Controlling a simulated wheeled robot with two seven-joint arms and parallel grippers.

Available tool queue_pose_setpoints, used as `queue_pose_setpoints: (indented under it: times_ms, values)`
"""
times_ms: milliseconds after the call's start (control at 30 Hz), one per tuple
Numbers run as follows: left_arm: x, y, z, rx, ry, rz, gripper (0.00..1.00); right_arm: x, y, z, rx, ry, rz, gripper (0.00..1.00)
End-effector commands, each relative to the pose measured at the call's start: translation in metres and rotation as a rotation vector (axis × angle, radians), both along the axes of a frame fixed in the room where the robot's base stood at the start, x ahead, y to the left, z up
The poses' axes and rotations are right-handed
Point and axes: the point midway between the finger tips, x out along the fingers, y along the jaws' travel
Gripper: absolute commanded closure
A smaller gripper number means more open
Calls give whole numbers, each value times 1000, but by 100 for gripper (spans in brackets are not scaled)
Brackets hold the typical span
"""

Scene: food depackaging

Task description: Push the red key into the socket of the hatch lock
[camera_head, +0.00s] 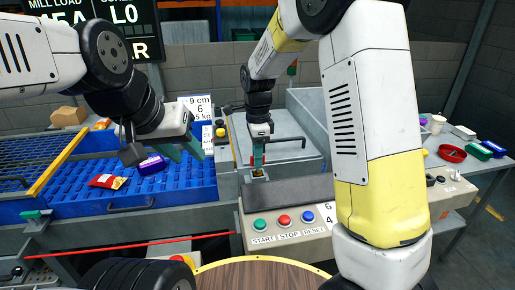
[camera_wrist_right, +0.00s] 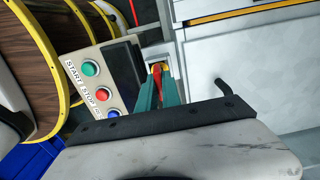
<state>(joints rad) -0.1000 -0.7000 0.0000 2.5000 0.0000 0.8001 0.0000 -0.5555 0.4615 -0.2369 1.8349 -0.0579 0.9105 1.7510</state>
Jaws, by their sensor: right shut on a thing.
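My right gripper (camera_head: 258,157) points down over the hatch lock and is shut on the red key (camera_wrist_right: 157,77). In the right wrist view its teal fingers (camera_wrist_right: 160,94) sit on both sides of the key. The key's far end is at the yellow-edged socket (camera_wrist_right: 152,67) of the hatch lock, which also shows in the head view (camera_head: 259,174). I cannot tell how deep the key is in the socket. The grey hatch (camera_head: 296,152) lies behind it. My left gripper (camera_head: 184,151) is open and empty above the blue conveyor.
A panel with START, STOP and RESET buttons (camera_head: 284,219) stands in front of the lock. The blue conveyor (camera_head: 187,187) at left carries a red packet (camera_head: 107,181) and a purple item (camera_head: 152,165).

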Motion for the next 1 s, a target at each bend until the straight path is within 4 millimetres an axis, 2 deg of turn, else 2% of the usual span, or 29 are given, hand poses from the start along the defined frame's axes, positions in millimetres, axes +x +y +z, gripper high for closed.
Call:
queue_pose_setpoints:
  times_ms: [933, 967, 1000]
  values:
    - [0, 0, 0, 0, 0, 0, 64, 0, 0, -24, 0, 1, -1, 100]
    - [0, 0, 0, 0, 0, 0, 64, 0, 0, -24, 0, 0, -1, 88]
    - [0, 0, 0, 0, 0, 0, 64, 0, 0, -23, 0, 0, -1, 80]
